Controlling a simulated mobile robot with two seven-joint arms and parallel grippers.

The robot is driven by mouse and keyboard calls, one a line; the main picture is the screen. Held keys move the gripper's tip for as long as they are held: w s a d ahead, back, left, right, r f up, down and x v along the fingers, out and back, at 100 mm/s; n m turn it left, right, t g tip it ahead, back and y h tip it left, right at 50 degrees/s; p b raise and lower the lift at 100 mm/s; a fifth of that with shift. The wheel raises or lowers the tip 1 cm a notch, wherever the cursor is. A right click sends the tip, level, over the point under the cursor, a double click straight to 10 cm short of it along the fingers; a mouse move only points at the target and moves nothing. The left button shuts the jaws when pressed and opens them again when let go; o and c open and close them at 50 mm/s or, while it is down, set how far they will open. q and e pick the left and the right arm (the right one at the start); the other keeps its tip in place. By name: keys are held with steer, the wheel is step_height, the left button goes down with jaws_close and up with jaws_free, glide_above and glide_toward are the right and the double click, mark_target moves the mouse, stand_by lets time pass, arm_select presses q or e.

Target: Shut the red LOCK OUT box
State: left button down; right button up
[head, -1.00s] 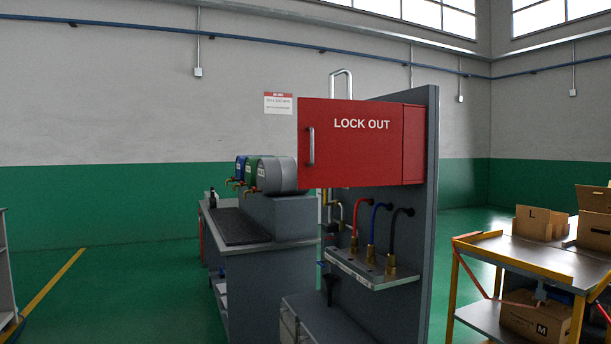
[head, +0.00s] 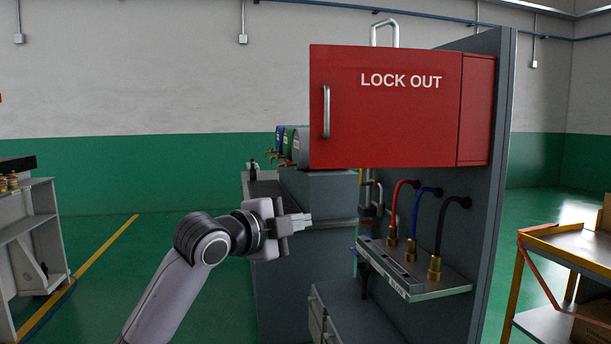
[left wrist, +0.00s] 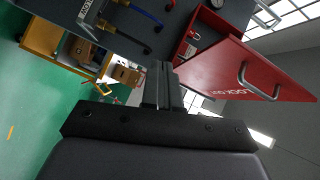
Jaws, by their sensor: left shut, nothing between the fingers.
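The red LOCK OUT box (head: 477,110) is mounted on a grey upright panel. Its door (head: 385,125), with white lettering and a metal handle (head: 326,112) at its left side, stands open, swung out to the left. My left gripper (head: 302,222) is shut and empty, below and left of the door, touching neither. It also shows in the left wrist view (left wrist: 163,72). My right gripper is out of view.
Below the box, a shelf (head: 432,292) carries brass fittings with red, blue and black hoses. A grey bench with several coloured containers (head: 285,142) stands behind. A yellow-framed cart (head: 570,243) is at right.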

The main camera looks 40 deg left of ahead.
arm_select(q)
steer(key=s+a+r+m+t, duration=0.1)
steer(key=s+r+m, duration=0.1)
steer(key=r, duration=0.4)
steer(key=s+a+r+m, duration=0.1)
steer(key=s+r, duration=0.2)
steer(key=r, duration=0.2)
steer(key=p, duration=0.3)
glide_toward(316, 149)
steer(key=w+d, duration=0.3)
steer(key=shift+w+a+p, duration=0.6)
steer(key=shift+w+a, duration=0.25)
steer(key=shift+w, duration=0.25)
steer(key=shift+w+a+f, duration=0.15)
steer(key=shift+w+a, duration=0.15)
steer(key=shift+w, duration=0.05)
steer(key=shift+a, duration=0.15)
